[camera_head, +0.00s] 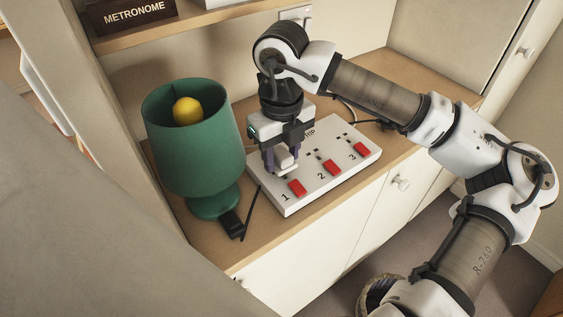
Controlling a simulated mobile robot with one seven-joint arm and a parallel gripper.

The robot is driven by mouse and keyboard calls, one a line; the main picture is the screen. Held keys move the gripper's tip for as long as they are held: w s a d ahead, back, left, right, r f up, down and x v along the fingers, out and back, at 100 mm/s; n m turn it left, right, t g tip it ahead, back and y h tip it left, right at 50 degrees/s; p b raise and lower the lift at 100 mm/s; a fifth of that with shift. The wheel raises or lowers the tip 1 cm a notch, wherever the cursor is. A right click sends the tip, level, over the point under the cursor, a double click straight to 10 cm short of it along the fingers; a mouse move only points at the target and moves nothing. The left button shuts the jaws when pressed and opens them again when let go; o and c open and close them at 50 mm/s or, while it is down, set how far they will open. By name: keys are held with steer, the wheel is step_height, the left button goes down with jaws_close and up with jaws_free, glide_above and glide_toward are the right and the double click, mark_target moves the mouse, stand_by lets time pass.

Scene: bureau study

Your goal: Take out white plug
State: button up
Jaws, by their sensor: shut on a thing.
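A white power strip (322,187) with red switches marked 1, 2 and 3 lies on the wooden cabinet top. My gripper (282,163) points down over the strip's left end, above switch 1. Its fingers are shut on the white plug (286,159), a small white block between them. The gripper partly hides the plug and the socket under it. I cannot tell whether the plug is seated or raised off the strip.
A green lamp (195,150) with a yellow bulb stands close to the left of my gripper. A black plug (230,222) with a cord lies on the cabinet top beside the lamp's base. A shelf with a METRONOME box (134,15) is above. A wall outlet (296,15) is behind my arm.

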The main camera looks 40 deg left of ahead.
mark_target(282, 152)
step_height(282, 152, up, 8)
steer(key=shift+f+b, duration=0.1)
steer(key=shift+b, duration=0.35)
steer(key=shift+r+p, duration=0.85)
steer(key=shift+r, duration=0.55)
steer(key=shift+r, duration=0.2)
step_height(282, 152, up, 3)
steer(key=shift+r+p, duration=0.1)
steer(key=shift+p, duration=1.05)
